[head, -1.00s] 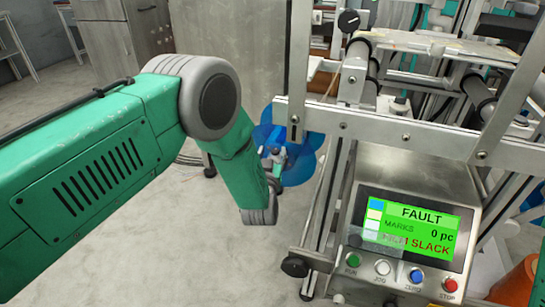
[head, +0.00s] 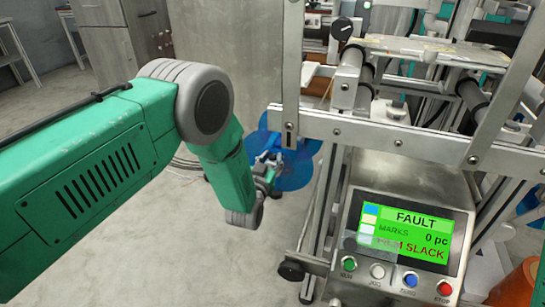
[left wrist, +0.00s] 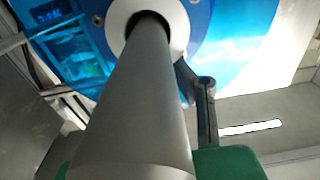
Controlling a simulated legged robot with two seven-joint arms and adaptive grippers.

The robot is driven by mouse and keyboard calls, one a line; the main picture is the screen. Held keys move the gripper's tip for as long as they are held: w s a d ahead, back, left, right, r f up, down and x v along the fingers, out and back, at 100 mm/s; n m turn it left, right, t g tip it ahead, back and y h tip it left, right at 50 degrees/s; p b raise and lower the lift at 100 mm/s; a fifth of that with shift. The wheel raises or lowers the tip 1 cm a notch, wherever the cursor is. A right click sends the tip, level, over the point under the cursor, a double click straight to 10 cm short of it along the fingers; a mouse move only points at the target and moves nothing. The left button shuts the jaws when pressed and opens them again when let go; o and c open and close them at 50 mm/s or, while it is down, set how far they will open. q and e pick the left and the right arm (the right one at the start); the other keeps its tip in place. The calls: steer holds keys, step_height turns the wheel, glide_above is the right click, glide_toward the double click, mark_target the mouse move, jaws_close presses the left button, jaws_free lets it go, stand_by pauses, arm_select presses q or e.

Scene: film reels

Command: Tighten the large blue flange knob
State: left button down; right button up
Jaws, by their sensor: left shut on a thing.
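The large blue flange (head: 300,165) is a translucent blue disc behind the machine's frame, left of the control panel. In the left wrist view the blue flange (left wrist: 235,40) fills the top, with a white hub ring (left wrist: 118,22) at its middle. A thick grey cylinder (left wrist: 135,110) runs to that hub and covers much of the view. My left gripper (head: 268,160) is at the face of the flange, shut on the flange knob; the contact itself is mostly hidden. One dark finger (left wrist: 207,105) shows beside the cylinder. My right gripper is not in view.
A metal rail (head: 380,130) and upright (head: 291,60) stand close to the right of my left gripper. The control panel screen (head: 405,232) reads FAULT, 0 pc and a partly covered SLACK line. A black knob (head: 291,270) sticks out below. The floor (head: 130,240) at left is open.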

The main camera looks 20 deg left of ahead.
arm_select(q)
steer(key=m+h, duration=0.2)
steer(key=h, duration=0.1)
steer(key=m+h, duration=0.1)
steer(key=h, duration=0.1)
steer(key=shift+a+f+g, duration=0.1)
steer(key=shift+a+g, duration=0.25)
steer(key=shift+g, duration=0.05)
steer(key=shift+a+m+g+h, duration=0.1)
steer(key=shift+m+g+h, duration=0.45)
steer(key=shift+m+h, duration=0.65)
steer(key=shift+m+g+h, duration=0.55)
steer(key=shift+m+h, duration=0.25)
steer(key=shift+h, duration=0.7)
steer(key=c, duration=1.3)
jaws_free()
steer(key=shift+w, duration=0.1)
steer(key=shift+v, duration=4)
steer(key=shift+w+a, duration=0.1)
steer(key=shift+a, duration=0.05)
